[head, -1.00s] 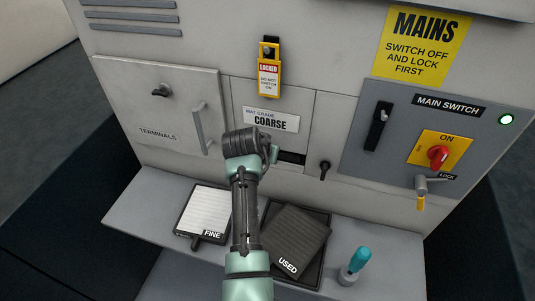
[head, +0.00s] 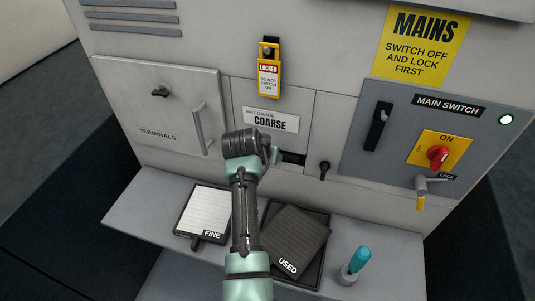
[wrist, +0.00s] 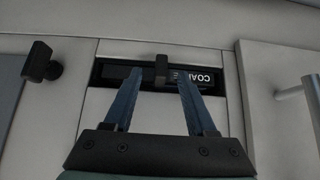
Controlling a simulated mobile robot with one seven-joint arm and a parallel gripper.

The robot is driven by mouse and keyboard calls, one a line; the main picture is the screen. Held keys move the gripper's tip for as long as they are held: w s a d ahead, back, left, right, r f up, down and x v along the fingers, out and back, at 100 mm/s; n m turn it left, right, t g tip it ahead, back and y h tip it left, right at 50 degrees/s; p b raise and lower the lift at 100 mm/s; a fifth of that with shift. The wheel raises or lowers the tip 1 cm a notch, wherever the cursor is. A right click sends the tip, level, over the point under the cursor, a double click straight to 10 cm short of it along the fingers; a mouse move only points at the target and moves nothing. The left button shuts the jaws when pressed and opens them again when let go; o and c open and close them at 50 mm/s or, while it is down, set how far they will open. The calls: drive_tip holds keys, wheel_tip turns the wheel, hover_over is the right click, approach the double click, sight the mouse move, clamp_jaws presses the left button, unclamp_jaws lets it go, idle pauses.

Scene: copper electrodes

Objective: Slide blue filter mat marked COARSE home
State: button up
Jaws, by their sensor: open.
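In the wrist view a dark front edge of the mat (wrist: 215,78) lies in a slot in the cabinet front, with upside-down white lettering that starts "COA". The rest of its lettering is behind a finger, and no blue shows on it. A small dark tab (wrist: 161,68) stands out at its middle. My gripper (wrist: 160,74) is open, one blue finger on each side of the tab; I cannot tell whether they touch it.
A mat marked FINE (head: 205,212) and a dark mat marked USED (head: 297,238) lie on the shelf below. A teal-handled tool (head: 359,261) stands at its right. A black latch (head: 324,168) projects right of the slot, and a door handle (head: 203,128) left.

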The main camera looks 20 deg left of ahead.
drive_tip(key=p+v, duration=0.7)
drive_tip(key=p, duration=0.2)
idle(1.1)
idle(0.4)
